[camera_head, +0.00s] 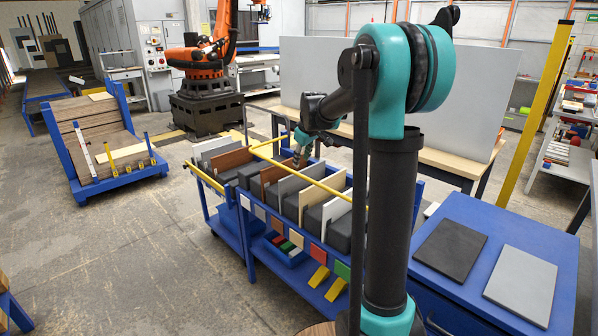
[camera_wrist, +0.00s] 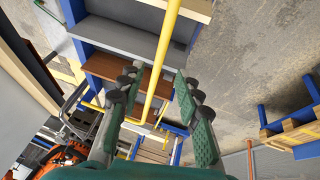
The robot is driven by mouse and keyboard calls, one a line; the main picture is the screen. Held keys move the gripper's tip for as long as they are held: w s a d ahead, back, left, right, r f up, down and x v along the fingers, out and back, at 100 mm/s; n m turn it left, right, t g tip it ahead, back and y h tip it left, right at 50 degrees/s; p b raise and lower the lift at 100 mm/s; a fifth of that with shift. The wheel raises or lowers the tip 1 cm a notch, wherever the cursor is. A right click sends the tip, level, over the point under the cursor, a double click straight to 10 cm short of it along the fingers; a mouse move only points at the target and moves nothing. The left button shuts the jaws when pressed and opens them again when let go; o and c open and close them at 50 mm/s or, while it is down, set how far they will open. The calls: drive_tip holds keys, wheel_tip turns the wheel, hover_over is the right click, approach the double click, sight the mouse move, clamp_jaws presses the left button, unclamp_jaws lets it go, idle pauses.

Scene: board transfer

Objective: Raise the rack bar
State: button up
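The rack bar is a yellow tube (camera_head: 321,184) running lengthwise above the boards of a blue rack (camera_head: 297,268). My gripper (camera_head: 300,160) is at the bar, toward its far end, partly hidden by my arm in the head view. In the wrist view, the yellow bar (camera_wrist: 163,62) passes between the spread fingers of my gripper (camera_wrist: 160,88). The fingers look open on both sides of it, with gaps showing. I cannot tell how deep the bar sits between them.
Grey, white and brown boards (camera_head: 230,160) stand upright in the rack below the bar. A blue table (camera_head: 520,240) with a black board (camera_head: 450,249) and a grey board (camera_head: 521,284) is at right. An orange robot (camera_head: 206,57) stands behind.

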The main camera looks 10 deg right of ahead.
sight(299, 174)
drive_tip(key=x, duration=0.7)
drive_tip(key=shift+f, duration=0.25)
clamp_jaws()
